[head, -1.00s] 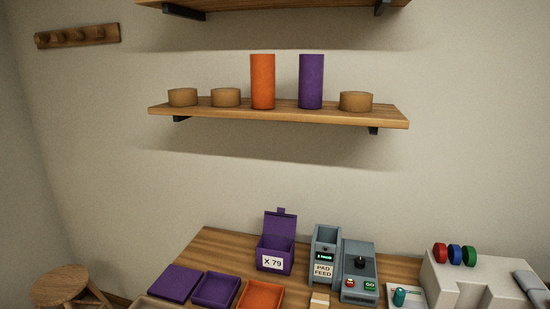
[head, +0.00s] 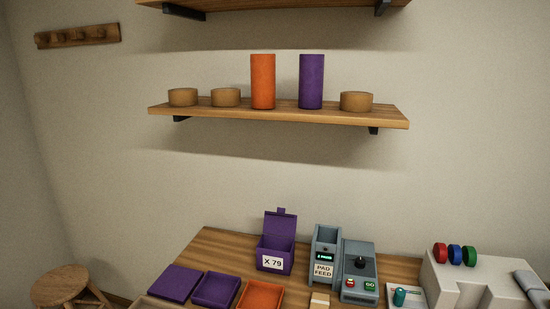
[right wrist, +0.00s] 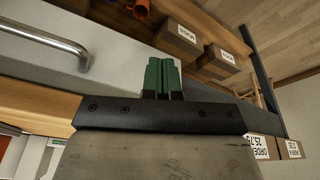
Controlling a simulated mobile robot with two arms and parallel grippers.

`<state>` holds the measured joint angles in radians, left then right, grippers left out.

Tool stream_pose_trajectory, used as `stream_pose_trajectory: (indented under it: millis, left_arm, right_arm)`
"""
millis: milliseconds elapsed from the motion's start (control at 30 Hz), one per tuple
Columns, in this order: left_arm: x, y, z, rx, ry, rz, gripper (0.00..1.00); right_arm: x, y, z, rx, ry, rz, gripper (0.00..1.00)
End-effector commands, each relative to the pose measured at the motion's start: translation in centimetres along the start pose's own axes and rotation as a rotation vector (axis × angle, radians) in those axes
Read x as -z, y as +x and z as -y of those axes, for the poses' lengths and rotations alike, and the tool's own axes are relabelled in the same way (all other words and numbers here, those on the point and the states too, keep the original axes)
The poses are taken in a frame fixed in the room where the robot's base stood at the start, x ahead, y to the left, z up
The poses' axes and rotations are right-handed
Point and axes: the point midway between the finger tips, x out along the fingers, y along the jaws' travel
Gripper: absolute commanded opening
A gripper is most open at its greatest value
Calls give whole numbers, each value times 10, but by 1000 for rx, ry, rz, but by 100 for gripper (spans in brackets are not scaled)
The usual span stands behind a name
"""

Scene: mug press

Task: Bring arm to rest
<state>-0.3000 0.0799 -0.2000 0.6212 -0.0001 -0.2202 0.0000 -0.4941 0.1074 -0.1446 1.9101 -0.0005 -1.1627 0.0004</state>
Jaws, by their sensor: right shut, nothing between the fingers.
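My right gripper (right wrist: 161,76) shows in the right wrist view. Its two green fingers are together, with nothing between them. It is apart from the shelving and boxes seen beyond it. Neither gripper shows in the head view, and my left gripper is in no view.
The head view shows a wooden table (head: 215,246) with a purple box (head: 276,240), a pad feeder (head: 325,243), a grey press-like device (head: 358,270) and trays. A wall shelf (head: 280,112) hangs above. The right wrist view shows cardboard boxes (right wrist: 180,40) and a metal handle (right wrist: 45,38).

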Motion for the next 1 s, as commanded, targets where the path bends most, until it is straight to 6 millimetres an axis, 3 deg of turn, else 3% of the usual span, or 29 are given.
stream_pose_trajectory:
  millis: [33, 200, 400, 600, 700, 800, 1000]
  left_arm:
    - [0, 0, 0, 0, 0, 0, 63]
    - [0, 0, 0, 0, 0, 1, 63]
    - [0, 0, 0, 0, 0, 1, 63]
    - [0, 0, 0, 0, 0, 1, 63]
    - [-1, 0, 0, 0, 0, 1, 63]
    - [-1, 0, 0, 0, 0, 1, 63]
    - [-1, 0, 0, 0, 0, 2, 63]
  right_arm:
    - [-11, 24, 1, 2, -2, 19, 0]
    - [-61, 103, 4, 7, -10, 59, 0]
    - [-141, 170, 8, 12, -21, 105, 0]
    - [-213, 198, 8, 15, -30, 140, 0]
    - [-234, 202, 8, 15, -33, 147, 0]
    - [-244, 203, 8, 16, -34, 151, 0]
    - [-247, 203, 8, 16, -35, 151, 0]
